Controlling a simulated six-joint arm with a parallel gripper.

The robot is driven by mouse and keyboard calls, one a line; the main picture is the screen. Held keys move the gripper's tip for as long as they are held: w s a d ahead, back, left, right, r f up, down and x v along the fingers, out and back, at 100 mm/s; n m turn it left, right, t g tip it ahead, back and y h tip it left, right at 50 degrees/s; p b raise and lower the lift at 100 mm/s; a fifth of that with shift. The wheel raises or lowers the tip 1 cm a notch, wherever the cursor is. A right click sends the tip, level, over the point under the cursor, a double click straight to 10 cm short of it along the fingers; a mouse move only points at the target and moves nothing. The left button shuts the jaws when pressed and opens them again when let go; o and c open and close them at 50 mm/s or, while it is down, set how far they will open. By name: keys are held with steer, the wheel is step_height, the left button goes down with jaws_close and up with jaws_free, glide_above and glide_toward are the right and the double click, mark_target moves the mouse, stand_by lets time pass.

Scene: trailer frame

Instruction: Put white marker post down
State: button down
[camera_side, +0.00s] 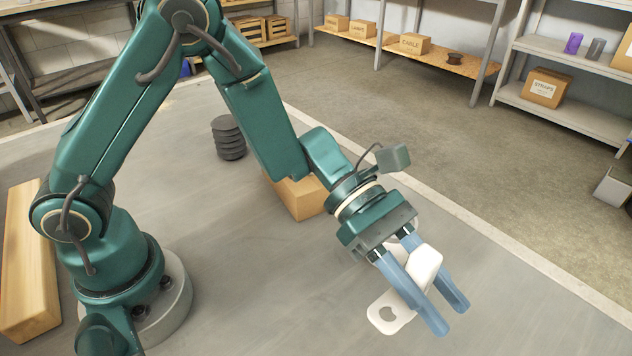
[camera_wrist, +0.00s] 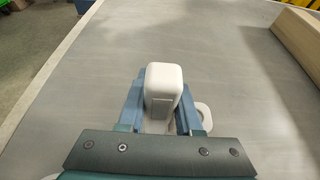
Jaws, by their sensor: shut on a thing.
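The white marker post (camera_side: 424,264) is between the blue fingers of my gripper (camera_side: 437,312), which is shut on it. In the side view, a flat white plate with a hole (camera_side: 391,314) shows below and left of the fingers and appears to be part of the post. In the wrist view, the post (camera_wrist: 163,88) stands up between the two fingers of my gripper (camera_wrist: 160,105), and a white edge with a hole shows to its right. I cannot tell whether the plate touches the grey surface.
A stack of dark discs (camera_side: 229,138) and a wooden block (camera_side: 298,197) stand on the grey work surface (camera_side: 500,310) behind my gripper. A long wooden beam (camera_side: 28,262) lies at the left. The surface right of my gripper is clear. Shelves with boxes (camera_side: 547,88) stand beyond.

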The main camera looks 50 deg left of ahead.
steer(key=shift+s+d+f, duration=0.1)
steer(key=shift+d+f, duration=0.25)
steer(key=shift+f, duration=0.55)
steer(key=shift+s+d+f, duration=0.15)
steer(key=shift+d+f, duration=0.25)
steer(key=shift+f, duration=0.45)
steer(key=shift+s+d+f, duration=0.1)
steer(key=shift+d+f, duration=0.25)
steer(key=shift+f, duration=0.55)
steer(key=shift+f, duration=0.15)
steer(key=c, duration=0.6)
jaws_free()
